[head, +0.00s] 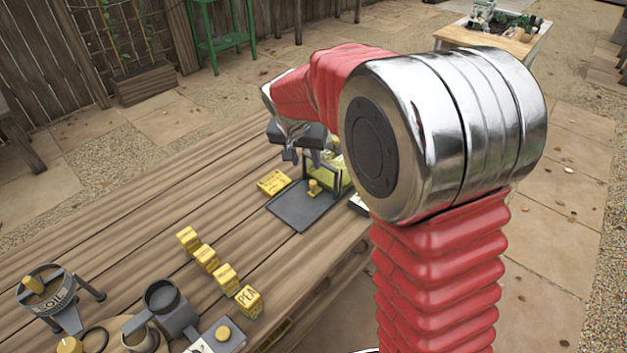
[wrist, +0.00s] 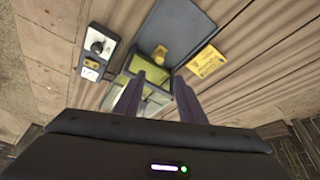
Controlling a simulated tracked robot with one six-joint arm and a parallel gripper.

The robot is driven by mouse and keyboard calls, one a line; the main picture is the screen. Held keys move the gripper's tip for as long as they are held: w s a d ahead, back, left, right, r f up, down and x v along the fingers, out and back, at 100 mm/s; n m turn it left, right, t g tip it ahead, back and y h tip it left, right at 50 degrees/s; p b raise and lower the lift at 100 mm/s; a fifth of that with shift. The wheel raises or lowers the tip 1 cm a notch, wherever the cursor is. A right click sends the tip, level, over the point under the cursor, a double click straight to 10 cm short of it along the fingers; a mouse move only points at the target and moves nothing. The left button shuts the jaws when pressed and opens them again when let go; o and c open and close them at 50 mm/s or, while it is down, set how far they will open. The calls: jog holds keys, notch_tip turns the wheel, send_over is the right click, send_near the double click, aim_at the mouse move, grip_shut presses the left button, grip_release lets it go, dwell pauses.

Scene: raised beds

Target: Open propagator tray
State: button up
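The propagator (head: 322,174) is a small box with yellow-green clear panels and dark edges, on the wooden table. A flat dark panel (head: 298,210) with a yellow knob (head: 314,187) lies beside it. In the wrist view the box (wrist: 146,66) is partly hidden behind my fingers, and the dark panel (wrist: 176,20) and knob (wrist: 160,54) show above it. I cannot tell how the panel joins the box. My gripper (wrist: 156,98) is open and empty, its fingers apart over the box. In the head view my gripper (head: 304,156) is just above and behind it.
A yellow card (head: 274,182) lies left of the panel. A small control box (wrist: 98,46) stands beside the propagator, mostly hidden by my arm in the head view. Several yellow seed blocks (head: 206,258), a soil sieve (head: 50,295) and a grey cup (head: 165,300) occupy the near table.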

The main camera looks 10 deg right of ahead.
aim_at(313, 182)
jog(key=x, duration=1.3)
jog(key=shift+f, duration=0.2)
jog(key=shift+c, duration=0.6)
grip_shut()
jog(key=shift+d, duration=0.2)
jog(key=shift+s+a, duration=0.1)
